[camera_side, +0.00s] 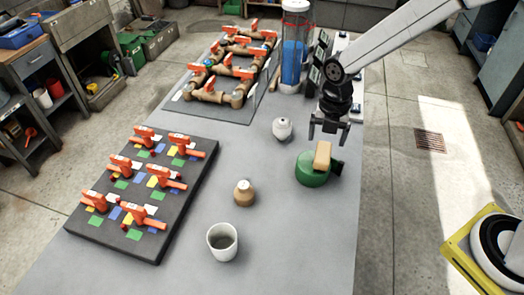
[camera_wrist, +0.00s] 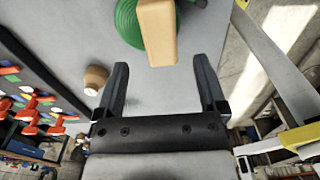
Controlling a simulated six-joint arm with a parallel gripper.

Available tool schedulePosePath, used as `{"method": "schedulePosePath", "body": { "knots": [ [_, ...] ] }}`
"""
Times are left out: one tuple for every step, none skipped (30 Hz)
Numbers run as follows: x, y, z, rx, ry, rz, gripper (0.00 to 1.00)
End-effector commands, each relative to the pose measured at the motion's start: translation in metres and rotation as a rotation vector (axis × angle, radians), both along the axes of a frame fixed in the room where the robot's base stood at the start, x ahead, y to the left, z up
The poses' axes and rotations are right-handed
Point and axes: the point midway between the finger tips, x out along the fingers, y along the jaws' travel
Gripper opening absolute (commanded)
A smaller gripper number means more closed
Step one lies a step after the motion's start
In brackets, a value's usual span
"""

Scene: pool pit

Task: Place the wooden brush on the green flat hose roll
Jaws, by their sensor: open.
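The green flat hose roll (camera_side: 311,175) lies on the grey table near its right edge. The wooden brush (camera_side: 322,157), a pale tan block, rests on top of the roll. In the wrist view the brush (camera_wrist: 158,30) covers part of the green roll (camera_wrist: 128,22), and its near end reaches past the roll's rim. My gripper (camera_side: 328,135) is open and empty, just above and behind the brush in the side view. In the wrist view the gripper's fingers (camera_wrist: 165,80) are spread apart, with bare table between them and the brush ahead of them.
A white rounded pot (camera_side: 282,129), a brown pot (camera_side: 244,193) and a white cup (camera_side: 222,242) stand on the table. A dark board with orange valves (camera_side: 145,190) is at left. Brown pipework (camera_side: 225,75) and a blue cylinder (camera_side: 293,55) are behind. The front right table is clear.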

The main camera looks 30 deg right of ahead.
Motion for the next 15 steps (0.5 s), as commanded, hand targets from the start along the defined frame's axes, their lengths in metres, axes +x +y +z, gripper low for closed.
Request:
{"method": "schedulePosePath", "body": {
  "knots": [
    [0.001,0.000,0.009,0.001,-0.005,0.000,0.91],
    [0.001,0.000,0.013,0.001,-0.004,0.000,0.91],
    [0.001,0.000,0.019,0.001,-0.004,0.000,0.91],
    [0.001,0.000,0.023,0.001,-0.005,0.000,0.91],
    [0.001,0.000,0.027,0.001,-0.004,0.000,0.91],
    [0.001,0.000,0.032,0.001,-0.004,0.000,0.91],
    [0.001,0.000,0.036,0.001,-0.004,0.000,0.91],
    [0.001,0.000,0.039,0.001,-0.004,0.000,0.91],
    [0.001,0.000,0.043,0.001,-0.004,0.000,0.91],
    [0.001,0.000,0.045,0.001,-0.004,0.000,0.91],
    [0.001,0.000,0.048,0.001,-0.002,0.000,0.91],
    [0.000,0.000,0.050,0.001,-0.002,0.000,0.91],
    [0.000,0.000,0.052,0.001,-0.002,0.000,0.91],
    [0.000,0.000,0.053,0.001,-0.002,0.000,0.91],
    [0.000,0.000,0.054,0.000,-0.001,0.000,0.91]
  ]
}}
